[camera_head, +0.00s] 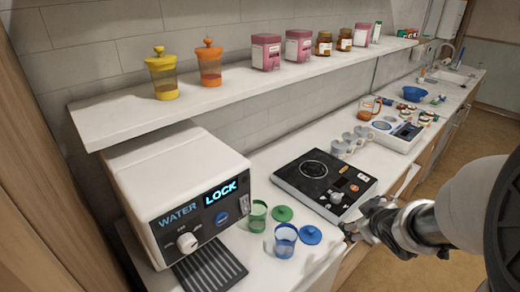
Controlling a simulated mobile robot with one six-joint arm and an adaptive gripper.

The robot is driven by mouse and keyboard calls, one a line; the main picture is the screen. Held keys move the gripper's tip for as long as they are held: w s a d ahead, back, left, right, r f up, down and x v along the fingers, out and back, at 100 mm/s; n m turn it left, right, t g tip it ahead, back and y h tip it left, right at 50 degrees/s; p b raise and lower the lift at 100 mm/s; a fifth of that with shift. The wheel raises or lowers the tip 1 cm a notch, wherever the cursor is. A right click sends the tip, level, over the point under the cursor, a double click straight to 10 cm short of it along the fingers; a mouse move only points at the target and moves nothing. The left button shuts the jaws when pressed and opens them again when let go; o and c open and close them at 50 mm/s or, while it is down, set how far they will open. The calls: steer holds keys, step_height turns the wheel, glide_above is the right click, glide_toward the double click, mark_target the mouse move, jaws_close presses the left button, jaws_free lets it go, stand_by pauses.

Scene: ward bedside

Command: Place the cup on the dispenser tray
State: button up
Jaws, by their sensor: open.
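A white water dispenser (150,185) stands at the left with a lit display reading "WATER" and "LOCK". Its dark ribbed tray (210,268) juts out at the front and is bare. A clear cup with a blue band (285,241) and a clear cup with a green band (257,216) stand upright on the counter to the right of the dispenser. A blue lid (310,235) and a green lid (282,213) lie beside them. My gripper (360,221) is open and empty, to the right of the cups, near the counter's front edge and the black hob. It touches neither cup.
A black cooktop panel (324,183) lies behind my gripper. Several pale mugs (345,146), an orange jug (368,107) and a white device (398,133) stand farther back. A wall shelf (130,119) with jars overhangs the dispenser. Some bare counter lies around the cups.

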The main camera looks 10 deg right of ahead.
step_height(320, 180, down, 8)
steer(key=f+n+t+y, duration=0.1)
steer(key=n+y, duration=0.1)
steer(key=y, duration=0.1)
steer(key=t+y+b, duration=0.2)
steer(key=t+y, duration=0.3)
steer(key=y, duration=0.5)
glide_toward(279, 229)
steer(key=shift+w+a+r+b, duration=0.45)
steer(key=shift+w+b, duration=0.3)
steer(key=shift+b, duration=0.45)
steer(key=x, duration=0.1)
steer(key=b+x, duration=0.1)
steer(key=x, duration=0.2)
steer(key=shift+a+f, duration=0.25)
steer(key=shift+f, duration=0.05)
steer(key=shift+w+a+r+b, duration=0.1)
steer(key=shift+w+a+b, duration=0.2)
steer(key=shift+w, duration=0.15)
steer(key=shift+d, duration=0.1)
steer(key=shift+c, duration=0.4)
steer(key=c, duration=1.2)
